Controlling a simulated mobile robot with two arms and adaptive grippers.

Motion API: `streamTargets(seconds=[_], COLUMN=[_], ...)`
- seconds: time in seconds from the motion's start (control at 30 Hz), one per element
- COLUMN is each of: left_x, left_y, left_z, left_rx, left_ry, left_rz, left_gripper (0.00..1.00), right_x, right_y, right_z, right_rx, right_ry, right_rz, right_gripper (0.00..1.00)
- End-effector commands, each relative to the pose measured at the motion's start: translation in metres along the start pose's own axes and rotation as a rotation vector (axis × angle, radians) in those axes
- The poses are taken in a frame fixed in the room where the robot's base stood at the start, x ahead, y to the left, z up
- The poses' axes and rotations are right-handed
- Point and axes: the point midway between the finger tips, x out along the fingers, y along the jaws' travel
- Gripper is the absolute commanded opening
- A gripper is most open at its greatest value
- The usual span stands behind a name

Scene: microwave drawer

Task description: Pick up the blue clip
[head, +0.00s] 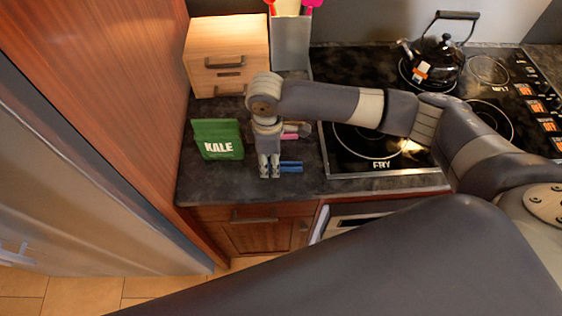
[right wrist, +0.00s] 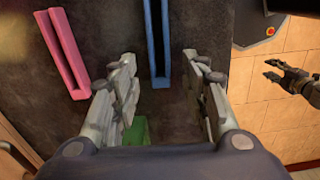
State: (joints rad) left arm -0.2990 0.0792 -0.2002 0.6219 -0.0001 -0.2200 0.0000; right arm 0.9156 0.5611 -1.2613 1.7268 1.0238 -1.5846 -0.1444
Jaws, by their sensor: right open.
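The blue clip (head: 292,167) lies on the dark counter near its front edge, just right of my right gripper (head: 269,174) in the head view. In the right wrist view the blue clip (right wrist: 157,40) is a long narrow piece, with its near end between the open fingers of my right gripper (right wrist: 160,85). Nothing is held. The gripper points down at the counter; its exact height above the clip cannot be told. My left gripper (right wrist: 288,78) shows at the right of the right wrist view, over the floor, with fingers apart and empty.
A pink clip (right wrist: 62,52) lies beside the blue one. A green kale bag (head: 218,139) stands left of my right gripper. A wooden drawer box (head: 228,50) is behind, and a stove (head: 385,165) with a kettle (head: 437,60) is right. Bare counter lies in front.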

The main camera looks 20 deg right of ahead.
Motion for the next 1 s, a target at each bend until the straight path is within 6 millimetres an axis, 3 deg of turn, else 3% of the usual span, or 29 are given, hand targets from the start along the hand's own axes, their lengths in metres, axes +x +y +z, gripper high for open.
streamTargets(seconds=[0.1,0.3,0.5,0.53,1.0], left_x=[-0.003,-0.002,-0.002,-0.002,0.002], left_y=[-0.002,-0.001,0.001,0.001,0.000], left_z=[-0.015,-0.008,0.005,0.006,0.004], left_rx=[0.000,-0.001,-0.001,-0.001,-0.001], left_ry=[0.023,0.012,-0.008,-0.010,-0.007], left_rz=[-0.002,-0.002,0.001,0.001,0.000], left_gripper=[0.40,0.40,0.40,0.40,0.40], right_x=[0.008,0.009,0.009,0.009,0.004], right_y=[-0.001,0.000,0.000,0.000,0.000], right_z=[0.000,0.000,0.000,0.000,0.000], right_rx=[-0.001,-0.002,-0.002,-0.002,-0.001], right_ry=[0.000,0.000,0.000,0.000,0.001], right_rz=[0.000,0.001,0.001,0.001,0.002], right_gripper=[0.42,0.42,0.10,0.08,0.08])
